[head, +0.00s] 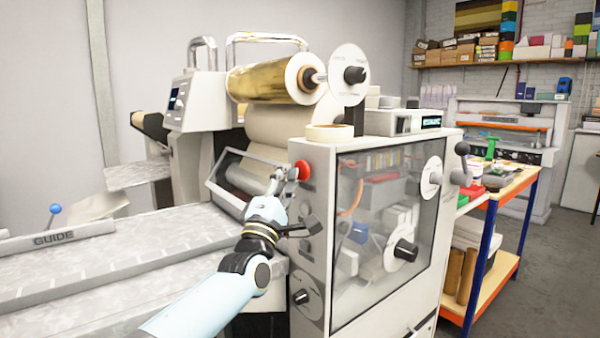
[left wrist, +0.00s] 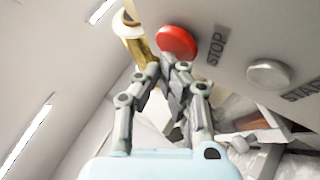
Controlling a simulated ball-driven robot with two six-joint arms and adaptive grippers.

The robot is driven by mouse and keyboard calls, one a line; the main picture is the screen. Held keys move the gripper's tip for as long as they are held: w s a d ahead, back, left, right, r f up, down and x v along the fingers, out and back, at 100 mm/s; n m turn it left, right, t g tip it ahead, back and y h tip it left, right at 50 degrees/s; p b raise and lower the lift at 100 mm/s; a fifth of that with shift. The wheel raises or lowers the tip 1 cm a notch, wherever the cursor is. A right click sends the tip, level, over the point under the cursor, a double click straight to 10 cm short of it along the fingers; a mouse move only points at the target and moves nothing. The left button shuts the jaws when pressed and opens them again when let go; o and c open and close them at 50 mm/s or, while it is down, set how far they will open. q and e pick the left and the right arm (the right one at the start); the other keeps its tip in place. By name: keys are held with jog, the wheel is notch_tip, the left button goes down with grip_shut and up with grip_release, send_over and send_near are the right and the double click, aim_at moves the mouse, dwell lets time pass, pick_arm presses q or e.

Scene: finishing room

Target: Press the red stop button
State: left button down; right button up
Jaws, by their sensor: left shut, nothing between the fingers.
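The red stop button (head: 303,170) is a round red cap on the narrow front panel of the grey laminating machine (head: 318,240). In the left wrist view the button (left wrist: 177,42) shows beside the label STOP. My left gripper (head: 282,178) is shut and empty, its fingertips close to the button in the head view. In the left wrist view the fingertips (left wrist: 170,66) are just below the button's lower edge; I cannot tell whether they touch it. A grey button (left wrist: 269,74) with a partly visible label sits on the same panel. My right gripper is not in view.
A gold foil roll (head: 262,80) sits above the machine, with a tape roll (head: 330,133) on its top. A clear guard (head: 228,180) stands left of the panel. A feed table (head: 130,250) extends left.

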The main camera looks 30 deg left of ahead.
pick_arm(q)
jog(key=shift+w+d+b, duration=0.15)
jog(key=shift+w+b, duration=0.2)
dwell(0.3)
jog(key=shift+s, duration=0.15)
jog(key=shift+s+a+p, duration=0.3)
jog(key=shift+s+p, duration=0.1)
jog(key=shift+s, duration=0.2)
jog(key=s, duration=0.1)
jog(key=s+a+p, duration=0.1)
jog(key=s, duration=0.1)
jog(key=s+a+p, duration=0.1)
jog(key=shift+s, duration=0.35)
jog(key=shift+f, duration=0.1)
dwell(0.8)
